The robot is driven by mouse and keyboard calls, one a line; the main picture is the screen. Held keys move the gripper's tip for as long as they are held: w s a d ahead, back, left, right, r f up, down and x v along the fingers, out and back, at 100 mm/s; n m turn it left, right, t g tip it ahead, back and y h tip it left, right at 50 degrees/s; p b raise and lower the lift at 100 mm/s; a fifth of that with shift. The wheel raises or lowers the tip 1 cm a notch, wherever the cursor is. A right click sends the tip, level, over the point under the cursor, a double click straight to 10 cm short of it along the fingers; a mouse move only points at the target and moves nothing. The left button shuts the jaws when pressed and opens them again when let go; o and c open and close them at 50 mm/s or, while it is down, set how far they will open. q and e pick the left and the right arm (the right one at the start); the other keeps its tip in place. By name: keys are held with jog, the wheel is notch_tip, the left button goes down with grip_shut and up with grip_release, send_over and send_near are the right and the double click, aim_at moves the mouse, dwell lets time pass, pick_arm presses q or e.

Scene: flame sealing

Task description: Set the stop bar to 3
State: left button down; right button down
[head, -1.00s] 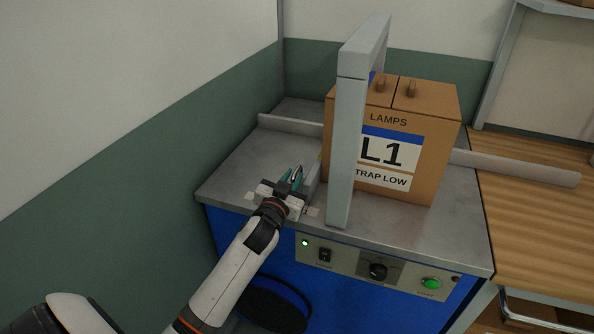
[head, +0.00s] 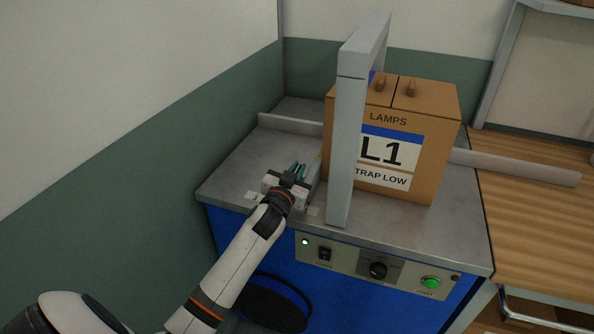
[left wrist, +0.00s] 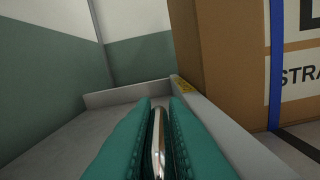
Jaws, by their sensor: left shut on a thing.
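The stop bar (head: 314,184) is a low grey bar lying on the steel table, to the left of the upright arch and the carton. It also shows in the left wrist view (left wrist: 222,125), with a yellow label at its far end. My left gripper (head: 299,169) is at the left side of the bar. Its teal fingers are shut on a shiny metal handle (left wrist: 159,145), which stands between them. How the handle joins the bar is hidden. The scale marks on the table are too small to read. My right gripper is not in view.
A brown carton (head: 433,115) labelled L1 stands under the grey arch (head: 348,150). A rail (head: 515,168) runs behind it to the right. The front panel (head: 378,271) has a switch, a knob and a green button. A wall closes the left side.

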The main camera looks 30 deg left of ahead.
pick_arm(q)
jog(key=s+a+p, duration=0.1)
jog(key=a, duration=0.3)
jog(key=s+a, duration=0.1)
jog(key=a, duration=0.4)
jog(key=s+a+p, duration=0.1)
jog(key=a, duration=0.4)
jog(key=shift+s+p, duration=0.2)
jog(key=shift+p, duration=0.1)
jog(key=c, duration=1.8)
grip_release()
jog(key=shift+c, duration=0.2)
jog(key=shift+o, duration=0.4)
jog(key=shift+a, duration=0.15)
jog(key=shift+s+d+f, duration=0.15)
jog(key=shift+s+d, duration=0.05)
jog(key=shift+s, duration=0.25)
jog(key=v, duration=1.1)
